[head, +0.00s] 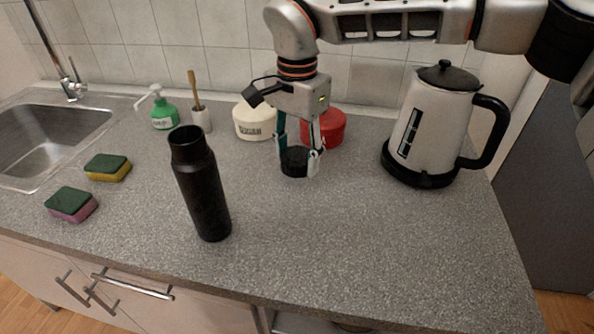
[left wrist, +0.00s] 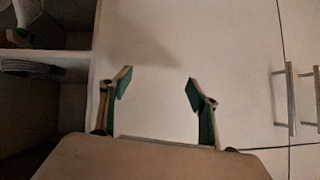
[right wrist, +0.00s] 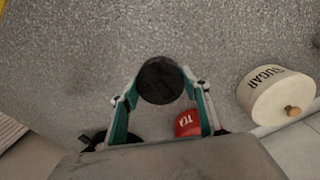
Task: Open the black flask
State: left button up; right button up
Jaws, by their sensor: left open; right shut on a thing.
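The black flask (head: 203,190) stands upright on the counter, left of the middle in the head view. Its neck is bare, with no lid on it. My right gripper (head: 300,168) is shut on a round black lid (head: 295,160), at or just above the counter to the right of the flask; I cannot tell whether the lid touches the counter. The lid also shows between the fingers in the right wrist view (right wrist: 160,80). My left gripper (left wrist: 158,88) is open and empty, facing a pale cabinet front; it is outside the head view.
A kettle (head: 434,125) stands right of my right gripper. A cream sugar pot (head: 254,122) and a red tea pot (head: 331,127) stand behind it. Two sponges (head: 108,167) (head: 71,204), a green soap bottle (head: 164,112) and a sink (head: 45,140) are left. The front middle counter is clear.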

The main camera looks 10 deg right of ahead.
aim_at(297, 183)
notch_tip(297, 183, down, 4)
jog(key=shift+f, duration=0.1)
pick_arm(q)
jog(key=shift+w+r, duration=0.15)
jog(key=shift+w, duration=0.1)
pick_arm(e)
jog(key=o, duration=1.2)
jog(key=shift+f, duration=0.15)
pick_arm(q)
jog(key=shift+s+a+f, duration=0.1)
jog(key=shift+f, duration=0.1)
pick_arm(e)
jog(key=shift+o, duration=0.2)
pick_arm(q)
jog(key=shift+f, duration=0.15)
